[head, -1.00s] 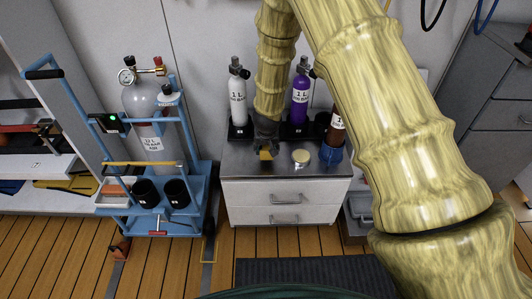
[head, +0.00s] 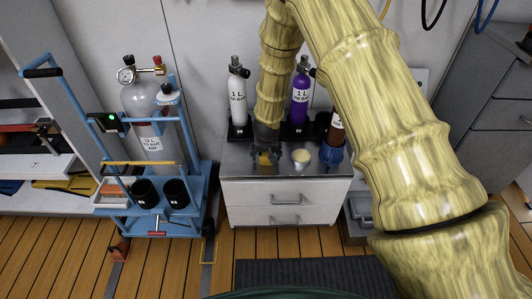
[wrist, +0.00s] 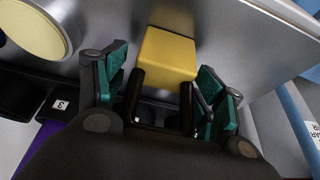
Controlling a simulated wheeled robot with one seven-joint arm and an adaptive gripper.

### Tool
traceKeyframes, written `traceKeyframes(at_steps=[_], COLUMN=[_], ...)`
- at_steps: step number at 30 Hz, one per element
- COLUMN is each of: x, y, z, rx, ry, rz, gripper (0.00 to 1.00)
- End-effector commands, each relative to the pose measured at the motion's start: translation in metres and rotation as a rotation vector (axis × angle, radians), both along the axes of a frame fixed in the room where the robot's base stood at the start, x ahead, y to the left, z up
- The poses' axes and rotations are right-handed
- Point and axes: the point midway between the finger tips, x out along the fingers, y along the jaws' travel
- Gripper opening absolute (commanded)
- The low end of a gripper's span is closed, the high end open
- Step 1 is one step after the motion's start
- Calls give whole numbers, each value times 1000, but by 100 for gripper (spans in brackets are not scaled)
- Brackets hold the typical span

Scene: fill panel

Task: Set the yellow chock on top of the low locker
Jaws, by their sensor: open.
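The yellow chock (head: 265,159) is on the metal top of the low locker (head: 283,206), near its front left part. It also shows in the wrist view (wrist: 167,55) as a plain yellow block against the grey metal top. My gripper (head: 266,148) points down at the chock and partly hides it in the head view. In the wrist view my gripper (wrist: 163,76) is open, with one teal-padded finger on either side of the chock's near end. Gaps show between the pads and the chock. Its underside is hidden.
On the locker top, a round cream-lidded thing (head: 301,158) is right of the chock. A white bottle (head: 238,97), a purple bottle (head: 300,98) and a brown bottle (head: 336,127) stand behind. A blue cylinder cart (head: 157,215) stands close on the left.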

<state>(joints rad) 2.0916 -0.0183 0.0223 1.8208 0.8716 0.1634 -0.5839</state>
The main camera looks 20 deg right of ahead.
Motion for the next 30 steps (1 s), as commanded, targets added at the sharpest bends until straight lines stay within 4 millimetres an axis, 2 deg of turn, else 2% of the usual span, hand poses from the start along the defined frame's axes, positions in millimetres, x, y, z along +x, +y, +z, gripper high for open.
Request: traceKeyframes(at_steps=[8, 24, 30], x=[-1, -34, -42], y=[1, 9, 12], z=[8, 91, 108], rx=[-1, -1, 0], ry=[-1, -2, -1], rz=[1, 1, 0], gripper=[69, 69, 69])
